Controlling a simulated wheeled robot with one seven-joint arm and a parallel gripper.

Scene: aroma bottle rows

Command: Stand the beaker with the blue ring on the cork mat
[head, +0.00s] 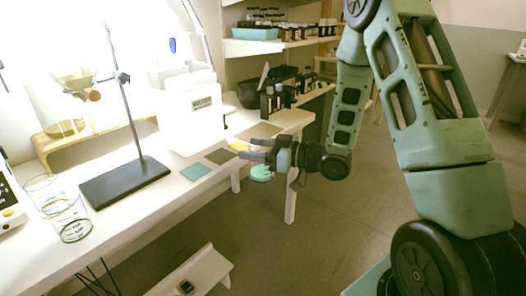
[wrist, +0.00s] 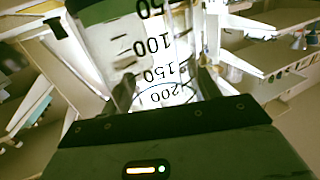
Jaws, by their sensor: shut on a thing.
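My gripper (head: 258,150) is shut on a clear graduated beaker, held out near the front edge of the bench. In the wrist view the beaker (wrist: 150,60) fills the space between the fingers, with black marks from 50 to 200. A thin bluish line (wrist: 160,88) curves across its glass. A brown mat (head: 262,129), which looks like the cork one, lies on the bench behind my gripper. It is partly hidden by the gripper.
Teal (head: 195,172), grey-brown (head: 220,157) and yellow (head: 238,145) mats lie in a row along the bench edge. Clear beakers (head: 72,222) stand at the left. A retort stand (head: 125,182), a white container (head: 192,115) and dark bottles (head: 272,100) stand on the bench.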

